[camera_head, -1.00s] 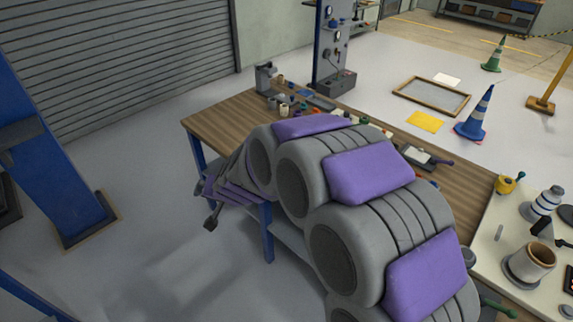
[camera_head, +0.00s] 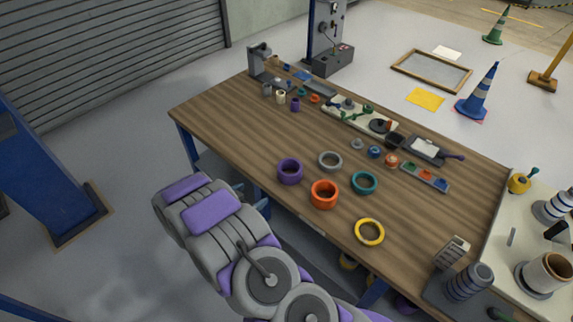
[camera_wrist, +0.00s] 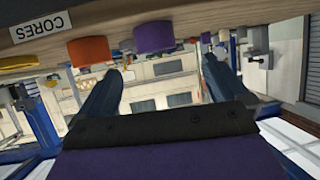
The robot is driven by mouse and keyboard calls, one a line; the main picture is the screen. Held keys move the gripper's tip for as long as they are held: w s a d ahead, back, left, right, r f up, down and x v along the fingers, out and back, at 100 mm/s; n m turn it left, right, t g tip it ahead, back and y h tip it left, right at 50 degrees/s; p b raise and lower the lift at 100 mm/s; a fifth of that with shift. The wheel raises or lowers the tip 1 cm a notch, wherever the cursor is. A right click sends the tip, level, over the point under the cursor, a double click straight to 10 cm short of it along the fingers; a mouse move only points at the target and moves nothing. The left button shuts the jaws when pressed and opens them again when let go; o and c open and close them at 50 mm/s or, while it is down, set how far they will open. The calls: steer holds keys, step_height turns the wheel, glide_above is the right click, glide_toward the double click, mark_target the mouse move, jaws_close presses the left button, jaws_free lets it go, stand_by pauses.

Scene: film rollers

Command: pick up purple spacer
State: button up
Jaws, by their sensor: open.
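The purple spacer (camera_head: 290,171) is a thick ring lying flat on the wooden workbench near its front edge, left of an orange ring (camera_head: 324,194). In the wrist view, which shows the bench upside down, the purple spacer (camera_wrist: 153,37) is at upper middle. The orange ring (camera_wrist: 88,50) is left of it. My gripper (camera_wrist: 160,68) is open and empty, its two dark fingers apart. The purple spacer appears beyond the fingertips, between them in the picture and not touching. In the head view my arm is at lower left; the fingers are not clearly visible.
A grey ring (camera_head: 330,161), teal ring (camera_head: 364,183) and yellow ring (camera_head: 369,232) lie nearby on the workbench (camera_head: 230,130). A smaller purple piece (camera_head: 295,104) stands farther back. A tray of parts (camera_head: 360,115) sits behind. The bench's left part is clear.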

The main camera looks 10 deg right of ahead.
steer(key=d, duration=0.1)
steer(key=b, duration=0.2)
glide_toward(282, 178)
steer(key=shift+h, duration=0.3)
steer(key=w+d+f, duration=0.2)
steer(key=shift+w+d+f, duration=0.3)
steer(key=shift+w+f, duration=0.05)
steer(key=shift+f, duration=0.05)
steer(key=shift+r+b+x, duration=0.2)
steer(key=shift+b+x, duration=0.1)
steer(key=shift+x, duration=1)
steer(key=shift+r+b+x, duration=0.15)
steer(key=shift+b+x, duration=0.15)
steer(key=shift+x, duration=1)
steer(key=shift+w+d, duration=0.1)
steer(key=shift+d, duration=0.05)
steer(key=c, duration=0.9)
